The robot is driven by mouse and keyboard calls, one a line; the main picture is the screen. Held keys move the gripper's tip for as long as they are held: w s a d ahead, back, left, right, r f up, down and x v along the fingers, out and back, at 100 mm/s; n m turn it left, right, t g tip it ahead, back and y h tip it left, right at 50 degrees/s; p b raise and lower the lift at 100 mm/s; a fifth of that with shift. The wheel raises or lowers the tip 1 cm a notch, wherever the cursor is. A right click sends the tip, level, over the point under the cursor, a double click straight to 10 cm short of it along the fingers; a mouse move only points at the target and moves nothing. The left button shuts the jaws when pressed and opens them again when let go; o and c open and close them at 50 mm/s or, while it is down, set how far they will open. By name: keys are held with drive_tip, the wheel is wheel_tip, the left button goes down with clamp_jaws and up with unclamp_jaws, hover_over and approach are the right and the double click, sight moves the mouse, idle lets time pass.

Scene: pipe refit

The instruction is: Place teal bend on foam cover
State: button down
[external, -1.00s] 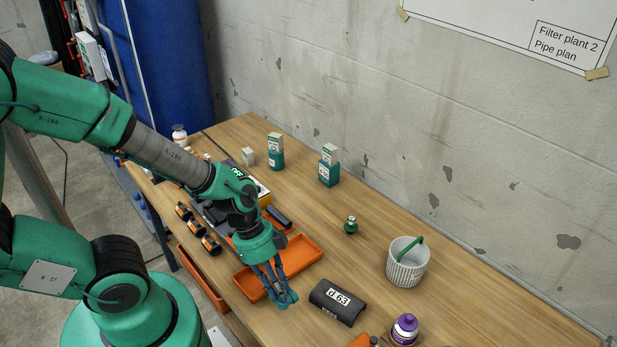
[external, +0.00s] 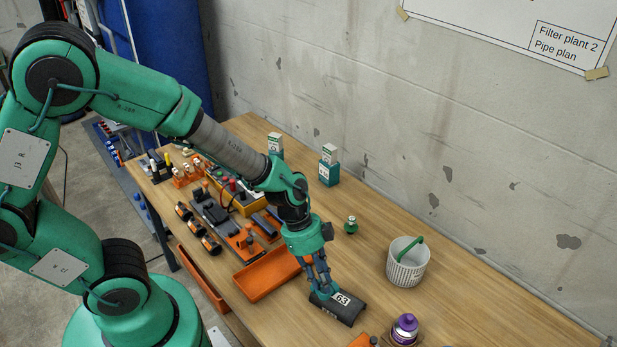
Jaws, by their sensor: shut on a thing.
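The foam cover (external: 350,309) is a black, curved half-shell with a white "63" label, lying on the wooden bench. My gripper (external: 321,288) is over its left end, pointing down. It is shut on the teal bend (external: 322,295), a small teal piece at the fingertips. The bend is at the cover's left part, overlapping it in the picture. I cannot tell whether it touches the cover. The fingers hide part of the bend and of the label.
An orange tray (external: 268,275) lies just left of the cover. A white ribbed basket (external: 407,265) with a green handle and a small green fitting (external: 351,225) stand farther back. A purple-capped bottle (external: 404,329) stands at the front right. Bench space behind the cover is clear.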

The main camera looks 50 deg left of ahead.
sight(336, 284)
drive_tip(key=shift+w+d+f, duration=0.1)
drive_tip(key=shift+w+d, duration=0.2)
drive_tip(key=shift+w, duration=0.4)
drive_tip(key=shift+w+d+f, duration=0.1)
drive_tip(key=shift+w+d, duration=0.2)
drive_tip(key=shift+w, duration=0.35)
drive_tip(key=shift+w+d+f, duration=0.1)
drive_tip(key=shift+w+d, duration=0.2)
drive_tip(key=shift+w, duration=0.4)
drive_tip(key=shift+f+b, duration=0.6)
drive_tip(key=shift+f, duration=1.1)
drive_tip(key=shift+f, duration=0.15)
drive_tip(key=c, duration=1.5)
unclamp_jaws()
drive_tip(key=shift+c, duration=0.2)
drive_tip(key=shift+r, duration=0.2)
drive_tip(key=p+v, duration=0.2)
drive_tip(key=v, duration=1)
